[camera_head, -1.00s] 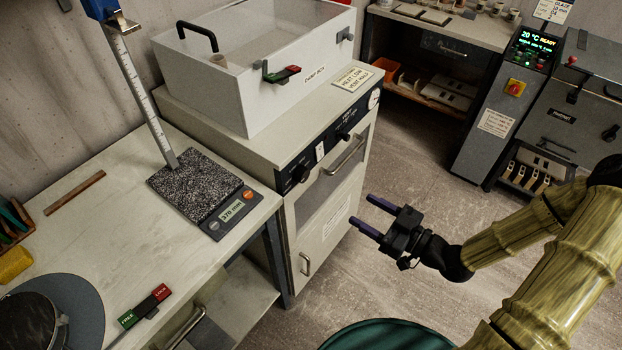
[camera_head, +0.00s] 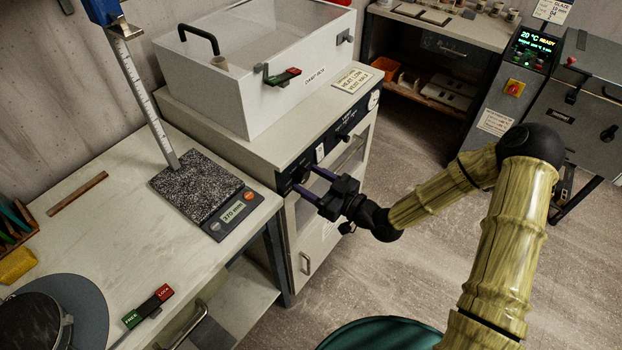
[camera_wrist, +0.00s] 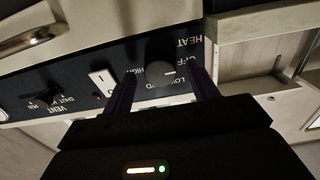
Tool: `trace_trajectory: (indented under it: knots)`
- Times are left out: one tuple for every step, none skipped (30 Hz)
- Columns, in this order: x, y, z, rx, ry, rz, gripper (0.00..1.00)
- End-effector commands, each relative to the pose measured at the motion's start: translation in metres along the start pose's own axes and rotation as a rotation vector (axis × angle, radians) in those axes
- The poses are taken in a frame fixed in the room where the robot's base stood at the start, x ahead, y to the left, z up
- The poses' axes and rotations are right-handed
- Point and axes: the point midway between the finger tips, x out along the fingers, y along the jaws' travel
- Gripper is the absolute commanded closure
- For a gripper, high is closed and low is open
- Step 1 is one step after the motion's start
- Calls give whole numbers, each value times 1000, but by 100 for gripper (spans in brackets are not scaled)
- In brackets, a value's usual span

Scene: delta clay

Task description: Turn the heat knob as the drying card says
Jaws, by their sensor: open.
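The drying card (camera_head: 352,80) lies on the cabinet top beside the white damp box and reads HEAT LOW, VENT HALF. The dark round heat knob (camera_wrist: 159,73) is on the black panel, with OFF, LOW and HIGH lettered upside down around it in the wrist view. A pale mark shows on the knob's right side; I cannot tell its exact setting. My gripper (camera_head: 308,180) is at the panel, its fingers open. In the wrist view its fingers (camera_wrist: 163,84) stand either side of the knob, with gaps showing. In the head view the fingers partly hide the knob.
A white rocker switch (camera_wrist: 103,82) and the vent knob (camera_wrist: 42,99) sit along the same panel. The cabinet door handle (camera_wrist: 35,35) is close by. The workbench (camera_head: 140,215) with a height gauge stands at left. Open floor (camera_head: 365,270) lies below my gripper.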

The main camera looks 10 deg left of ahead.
Motion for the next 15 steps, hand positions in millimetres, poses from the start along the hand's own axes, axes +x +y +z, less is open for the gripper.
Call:
trace_trajectory:
  knots:
    - [3, -1, 0, 0, 0, -1, 41]
    - [4, -1, 0, 0, 0, -1, 41]
    - [5, 0, 0, 0, 0, -1, 41]
    - [5, 0, 0, 0, 0, 0, 41]
    - [5, 0, 0, 0, 0, 0, 41]
    - [5, 0, 0, 0, 0, 0, 41]
    - [5, 0, 0, 0, 0, 0, 41]
    - [5, 0, 0, 0, 0, 0, 41]
    - [5, 0, 0, 0, 0, 0, 41]
    - [5, 0, 0, 0, 0, 0, 43]
    - [5, 0, 0, 0, 0, 0, 49]
    - [5, 0, 0, 0, 0, 0, 57]
    - [4, 0, 0, 0, 0, 0, 63]
    - [4, 0, 0, 0, 0, 0, 69]
    - [4, 0, 0, 0, 0, 0, 77]
